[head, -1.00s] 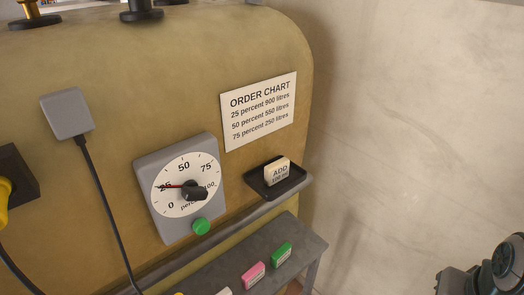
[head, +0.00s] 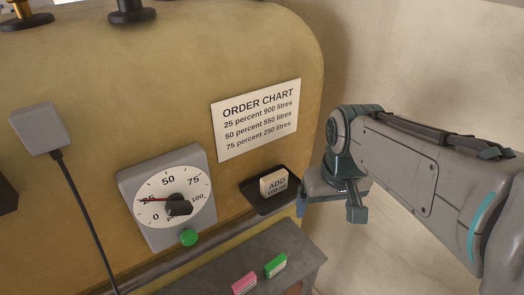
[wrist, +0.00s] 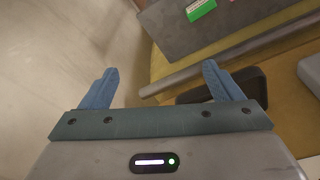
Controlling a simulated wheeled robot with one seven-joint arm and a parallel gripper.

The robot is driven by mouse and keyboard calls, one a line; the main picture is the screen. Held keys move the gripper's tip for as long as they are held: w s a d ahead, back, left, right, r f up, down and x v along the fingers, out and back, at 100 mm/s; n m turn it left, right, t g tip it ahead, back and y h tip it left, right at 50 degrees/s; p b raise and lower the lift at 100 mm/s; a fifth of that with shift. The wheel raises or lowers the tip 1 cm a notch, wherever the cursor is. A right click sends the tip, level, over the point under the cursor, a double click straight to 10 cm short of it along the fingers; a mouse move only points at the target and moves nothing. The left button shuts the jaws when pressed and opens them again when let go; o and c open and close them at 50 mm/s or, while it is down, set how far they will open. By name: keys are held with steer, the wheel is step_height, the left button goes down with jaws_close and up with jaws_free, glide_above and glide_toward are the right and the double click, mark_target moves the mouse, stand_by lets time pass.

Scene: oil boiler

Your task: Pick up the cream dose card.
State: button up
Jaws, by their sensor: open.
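The cream dose card (head: 273,183), marked ADD 100 ml, leans in a small black tray (head: 290,199) at the boiler's right edge in the head view. My gripper (head: 330,207) is just to the right of the tray, open and empty, apart from the card. In the wrist view my gripper (wrist: 160,72) has its two blue fingers spread wide, with floor and a rail between them. The black tray (wrist: 258,82) shows behind the right finger there. I do not see the card in the wrist view.
A grey bench (head: 287,243) below the tray carries a green card (head: 276,265) and a pink card (head: 244,284). The dial box (head: 196,160) is left of the tray, and the order chart (head: 256,120) is above. Open floor lies right of the boiler.

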mark_target(274, 175)
steer(key=w+a+r+n+g+p, duration=0.1)
steer(key=w+a+r+n+p, duration=0.3)
steer(key=r, duration=0.3)
steer(key=w+a+r+n+g+p, duration=0.1)
steer(key=w+a+r+p, duration=0.1)
steer(key=w+a+r, duration=0.3)
steer(key=f, duration=0.4)
steer(key=a+f, duration=0.1)
steer(key=f, duration=0.2)
steer(key=shift+s, duration=0.3)
steer(key=shift+s+f+p, duration=0.2)
steer(key=shift+f+p, duration=0.6)
steer(key=shift+f, duration=1.8)
steer(key=c, duration=1)
